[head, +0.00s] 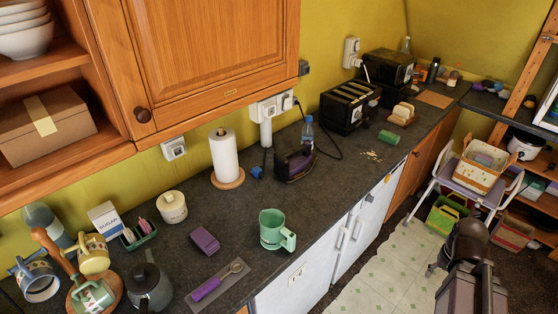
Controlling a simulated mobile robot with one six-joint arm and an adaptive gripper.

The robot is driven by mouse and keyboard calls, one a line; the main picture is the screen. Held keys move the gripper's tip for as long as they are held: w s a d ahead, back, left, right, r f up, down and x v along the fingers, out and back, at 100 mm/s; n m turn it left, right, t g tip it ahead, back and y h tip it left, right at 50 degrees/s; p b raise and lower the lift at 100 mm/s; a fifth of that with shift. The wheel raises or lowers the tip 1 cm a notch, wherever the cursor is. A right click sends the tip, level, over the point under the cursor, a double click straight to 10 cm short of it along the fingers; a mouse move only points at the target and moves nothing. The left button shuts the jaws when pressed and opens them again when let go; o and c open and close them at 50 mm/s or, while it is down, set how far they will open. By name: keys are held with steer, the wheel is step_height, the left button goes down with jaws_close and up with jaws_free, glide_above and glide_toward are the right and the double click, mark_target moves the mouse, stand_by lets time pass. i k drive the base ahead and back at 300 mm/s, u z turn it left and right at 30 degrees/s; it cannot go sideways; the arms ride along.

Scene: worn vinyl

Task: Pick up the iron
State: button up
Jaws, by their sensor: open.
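The iron (294,164) is dark, nearly black with purple tones, and stands on the grey worktop (330,185) near the wall. It is between the paper towel roll and the black toaster. A dark cord runs by it toward the wall sockets. Part of my arm (470,265) shows at the lower right, over the floor and well away from the iron. I cannot make out my gripper's fingers in this view.
A blue bottle (307,130) stands close behind the iron. The paper towel roll (226,157) is left of it, the toaster (347,108) right. A green mug (272,230) stands nearer the front edge. The wooden cupboard (200,60) overhangs the worktop's left part. Worktop right of the iron is mostly clear.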

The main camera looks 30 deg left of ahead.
mark_target(300, 158)
steer(key=u, duration=0.7)
steer(key=i, duration=1)
steer(key=u, duration=0.6)
